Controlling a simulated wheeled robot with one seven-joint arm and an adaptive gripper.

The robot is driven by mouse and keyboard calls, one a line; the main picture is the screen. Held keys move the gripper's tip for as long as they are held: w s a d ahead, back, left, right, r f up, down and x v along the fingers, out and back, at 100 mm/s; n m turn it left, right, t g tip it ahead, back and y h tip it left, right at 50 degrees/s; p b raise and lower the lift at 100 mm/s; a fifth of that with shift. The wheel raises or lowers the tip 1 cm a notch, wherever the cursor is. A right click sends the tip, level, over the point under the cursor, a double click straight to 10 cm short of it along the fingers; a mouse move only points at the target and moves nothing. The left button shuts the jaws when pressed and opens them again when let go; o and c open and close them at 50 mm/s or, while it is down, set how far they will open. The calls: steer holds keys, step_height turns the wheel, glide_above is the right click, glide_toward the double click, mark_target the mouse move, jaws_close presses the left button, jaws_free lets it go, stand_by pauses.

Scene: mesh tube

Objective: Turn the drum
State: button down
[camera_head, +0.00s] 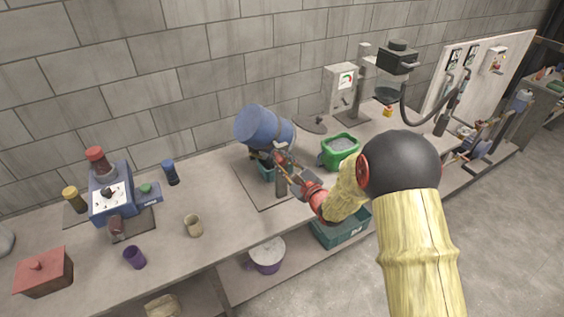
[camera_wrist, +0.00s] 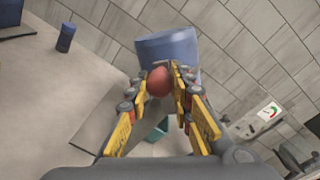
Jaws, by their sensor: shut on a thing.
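The blue drum (camera_head: 264,127) sits tilted above the bench on its stand, toward the wall. In the wrist view the drum (camera_wrist: 167,48) is straight ahead, beyond the fingertips. My gripper (camera_head: 281,158) reaches it from the front right. In the wrist view my gripper (camera_wrist: 168,80) has its yellow fingers closed around a round red knob (camera_wrist: 159,82) in front of the drum. How the knob joins the drum cannot be seen.
A green tub (camera_head: 339,151) stands right of the drum. A blue device (camera_head: 110,199), a beige cup (camera_head: 193,225), a purple cup (camera_head: 134,258) and a red box (camera_head: 43,270) are on the left bench. A gauge box (camera_head: 341,88) stands behind. The bench front is mostly clear.

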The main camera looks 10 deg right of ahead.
steer(key=c, duration=1.6)
jaws_free()
steer(key=shift+o, duration=0.2)
steer(key=v, duration=1.2)
steer(key=shift+f, duration=0.15)
